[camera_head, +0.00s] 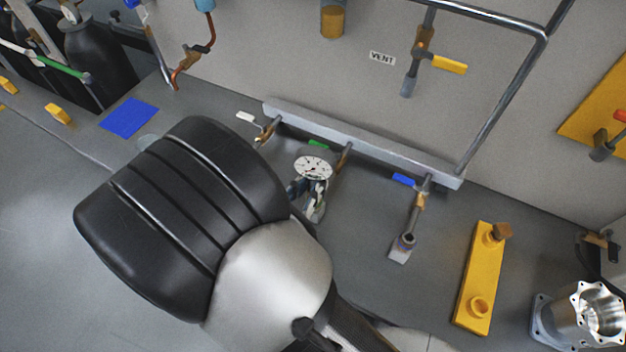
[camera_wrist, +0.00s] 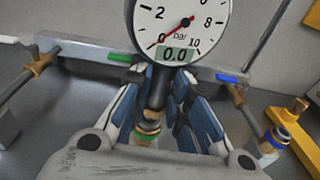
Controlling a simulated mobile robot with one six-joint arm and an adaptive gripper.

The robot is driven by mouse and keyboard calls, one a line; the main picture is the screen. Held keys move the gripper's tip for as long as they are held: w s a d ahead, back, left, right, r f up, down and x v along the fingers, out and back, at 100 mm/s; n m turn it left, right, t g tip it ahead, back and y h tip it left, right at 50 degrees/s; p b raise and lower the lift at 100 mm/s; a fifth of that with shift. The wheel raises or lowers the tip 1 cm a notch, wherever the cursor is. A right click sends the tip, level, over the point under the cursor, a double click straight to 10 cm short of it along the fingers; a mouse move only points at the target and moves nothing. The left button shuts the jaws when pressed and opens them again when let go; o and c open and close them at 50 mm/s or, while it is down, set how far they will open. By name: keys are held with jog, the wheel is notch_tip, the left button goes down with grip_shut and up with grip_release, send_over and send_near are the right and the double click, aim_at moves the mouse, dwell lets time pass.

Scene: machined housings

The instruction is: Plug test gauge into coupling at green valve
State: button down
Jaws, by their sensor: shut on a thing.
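The test gauge (camera_head: 313,168) has a round white dial and stands near upright at the middle branch of the manifold. In the wrist view its dial (camera_wrist: 180,25) shows 0.0 bar, and its dark stem points down between my fingers. My gripper (camera_head: 306,190) is shut on the gauge; its blue and white fingers flank the stem in the wrist view (camera_wrist: 158,92). The coupling with a green ring (camera_wrist: 147,133) is directly below the stem. I cannot tell whether the stem is seated in it. The green valve handle (camera_head: 318,144) is just behind the gauge.
The grey manifold bar (camera_head: 375,150) also carries a white-handled valve (camera_head: 246,117) at left and a blue-handled valve (camera_head: 404,180) at right, whose coupling (camera_head: 406,241) is free. A yellow block (camera_head: 478,285) and metal housing (camera_head: 598,318) lie farther right. A blue mat (camera_head: 129,118) lies left.

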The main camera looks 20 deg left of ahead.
jog(key=shift+f+b, duration=0.55)
jog(key=shift+f, duration=0.25)
jog(key=c, duration=1.4)
grip_release()
jog(key=shift+c, duration=0.2)
jog(key=shift+s, duration=0.1)
jog(key=s+a+r, duration=0.1)
jog(key=s, duration=1)
jog(key=shift+s+a, duration=0.35)
